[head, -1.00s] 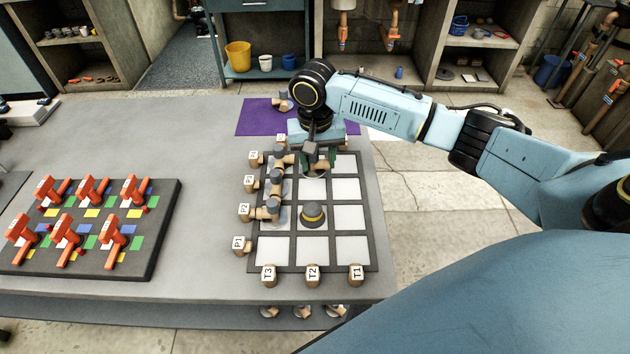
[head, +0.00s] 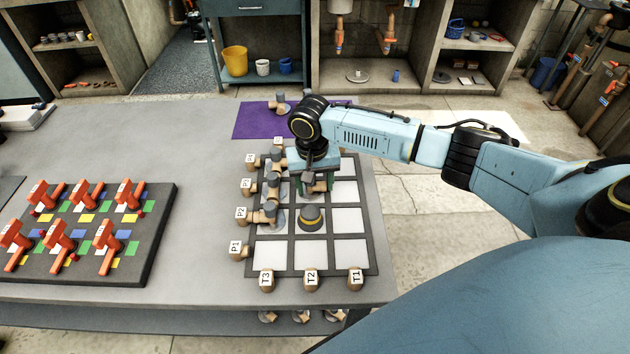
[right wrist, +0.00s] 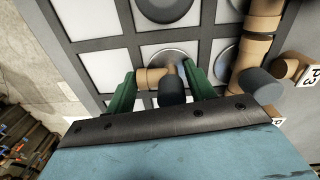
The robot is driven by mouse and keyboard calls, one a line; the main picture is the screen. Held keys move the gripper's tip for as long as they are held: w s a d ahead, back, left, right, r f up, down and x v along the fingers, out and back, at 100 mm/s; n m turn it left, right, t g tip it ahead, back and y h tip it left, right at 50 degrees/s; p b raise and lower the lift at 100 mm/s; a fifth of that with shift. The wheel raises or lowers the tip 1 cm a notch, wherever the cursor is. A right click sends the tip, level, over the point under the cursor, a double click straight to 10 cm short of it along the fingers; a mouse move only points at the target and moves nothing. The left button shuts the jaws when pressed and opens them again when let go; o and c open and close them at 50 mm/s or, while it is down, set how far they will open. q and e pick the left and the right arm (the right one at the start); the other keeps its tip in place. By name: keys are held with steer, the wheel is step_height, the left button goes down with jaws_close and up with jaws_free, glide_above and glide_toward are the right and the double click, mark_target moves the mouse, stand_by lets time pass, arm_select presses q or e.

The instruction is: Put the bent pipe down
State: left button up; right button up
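My right gripper (head: 314,186) points down over the far middle part of the tiled grid board. In the right wrist view its two green fingers (right wrist: 160,88) stand on either side of a bent pipe (right wrist: 154,78), tan with a dark grey end, and appear to touch it. The bent pipe also shows below the gripper in the head view (head: 322,186), partly hidden. A round grey disc (right wrist: 178,57) lies on the white tile right by the pipe; I cannot tell whether the pipe touches it. The grid board (head: 312,270) lies on the grey table. My left gripper is out of view.
Other pipe pieces (head: 268,212) stand in the grid's left column, close to the gripper. Labelled pegs line the left and front edges. A purple mat (head: 255,122) lies behind; red-handled pieces (head: 60,235) lie left.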

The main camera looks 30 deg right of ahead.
steer(key=shift+o, duration=1.1)
steer(key=shift+r, duration=0.15)
steer(key=r, duration=0.4)
steer(key=r+p, duration=0.1)
steer(key=r, duration=0.7)
steer(key=shift+w+a, duration=0.1)
steer(key=shift+a, duration=0.15)
